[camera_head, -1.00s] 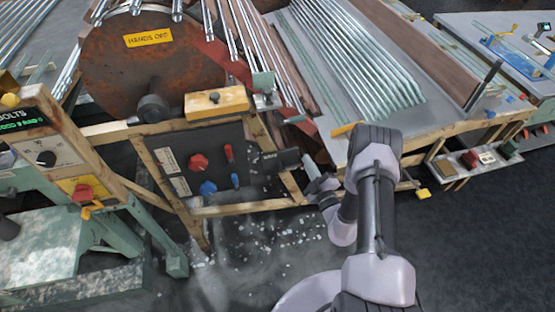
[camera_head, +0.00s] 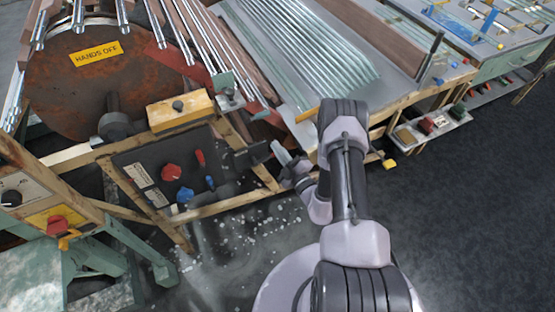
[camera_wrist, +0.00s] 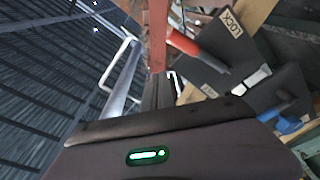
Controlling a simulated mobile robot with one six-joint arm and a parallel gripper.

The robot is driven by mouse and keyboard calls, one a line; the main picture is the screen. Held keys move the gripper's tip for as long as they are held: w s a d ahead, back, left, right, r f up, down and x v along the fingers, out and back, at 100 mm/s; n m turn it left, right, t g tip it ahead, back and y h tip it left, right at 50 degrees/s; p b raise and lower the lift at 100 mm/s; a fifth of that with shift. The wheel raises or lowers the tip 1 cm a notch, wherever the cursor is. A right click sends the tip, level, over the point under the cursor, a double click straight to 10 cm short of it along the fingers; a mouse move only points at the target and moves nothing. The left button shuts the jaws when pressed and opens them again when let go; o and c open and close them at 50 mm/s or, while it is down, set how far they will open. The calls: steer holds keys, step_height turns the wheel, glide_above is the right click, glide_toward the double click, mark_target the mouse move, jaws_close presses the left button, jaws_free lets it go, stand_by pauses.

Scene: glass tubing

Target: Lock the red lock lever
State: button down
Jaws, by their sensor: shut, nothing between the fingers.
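The red lock lever (camera_head: 200,158) is on the dark panel (camera_head: 138,160), right of the round red knob (camera_head: 171,172). In the wrist view the red lever (camera_wrist: 184,43) slants down to the right beside a white LOCK label (camera_wrist: 232,23). My gripper (camera_head: 236,162) is just right of the lever in the head view. In the wrist view its dark fingers (camera_wrist: 158,92) are together and empty, below and left of the lever's red end. I see no contact with the lever.
A blue knob (camera_head: 184,195) and a blue lever (camera_head: 210,183) sit below the red ones. A yellow box (camera_head: 180,108) is above the panel. A rusty drum (camera_head: 60,90) and metal tubes stand behind. The wooden frame (camera_head: 230,203) borders the panel. Open dark floor lies to the right.

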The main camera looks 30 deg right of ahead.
steer(key=s+f+p, duration=0.1)
steer(key=s+p, duration=0.1)
steer(key=s, duration=0.6)
steer(key=shift+s+d+f, duration=0.15)
steer(key=shift+s+d, duration=0.1)
steer(key=shift+s, duration=0.1)
